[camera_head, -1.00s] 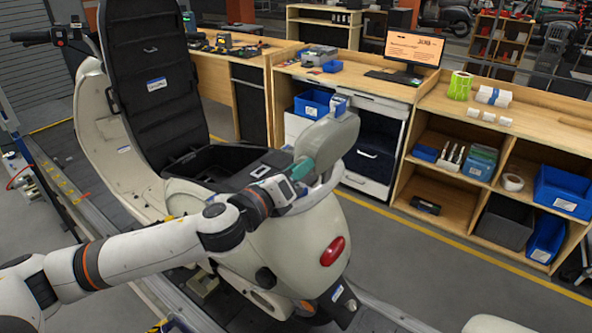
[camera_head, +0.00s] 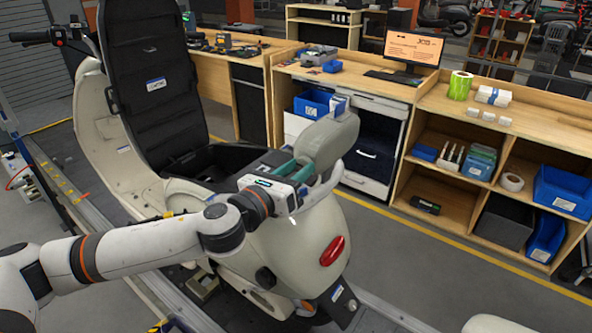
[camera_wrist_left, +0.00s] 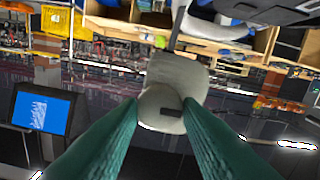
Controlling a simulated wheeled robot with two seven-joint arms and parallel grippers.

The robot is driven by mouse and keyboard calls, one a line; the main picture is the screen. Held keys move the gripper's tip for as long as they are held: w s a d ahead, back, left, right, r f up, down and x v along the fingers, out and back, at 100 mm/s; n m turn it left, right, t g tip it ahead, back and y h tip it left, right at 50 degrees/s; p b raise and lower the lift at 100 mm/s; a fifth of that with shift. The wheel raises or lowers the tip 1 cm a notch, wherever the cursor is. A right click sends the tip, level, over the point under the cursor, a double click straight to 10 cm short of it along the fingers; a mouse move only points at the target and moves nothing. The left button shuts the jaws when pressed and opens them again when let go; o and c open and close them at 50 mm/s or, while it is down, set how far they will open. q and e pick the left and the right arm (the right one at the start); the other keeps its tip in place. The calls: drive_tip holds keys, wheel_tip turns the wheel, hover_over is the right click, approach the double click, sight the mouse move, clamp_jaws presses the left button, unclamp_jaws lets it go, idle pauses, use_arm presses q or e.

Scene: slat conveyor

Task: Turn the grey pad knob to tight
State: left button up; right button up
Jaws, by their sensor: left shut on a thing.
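The grey pad (camera_head: 338,136) stands at the rear of the cream scooter's seat area, near the middle of the head view. It also shows in the left wrist view (camera_wrist_left: 178,72). Its pale round knob (camera_wrist_left: 160,98), with a dark slot mark, sits between my green fingertips in that view. My left gripper (camera_head: 300,164) is shut on the knob, one finger on each side. In the head view the knob is hidden by the gripper and the pad. My right gripper is not in view.
The scooter's black seat (camera_head: 150,85) is tipped up at left. A cream grab rail (camera_head: 325,188) curves close below the gripper. The red tail lamp (camera_head: 332,250) is lower down. Wooden benches with a monitor (camera_head: 411,48) and blue bins (camera_head: 562,190) stand behind, beyond open floor.

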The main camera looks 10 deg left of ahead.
use_arm(q)
drive_tip(key=o, duration=1)
drive_tip(key=b+v, duration=0.2)
drive_tip(key=v, duration=1)
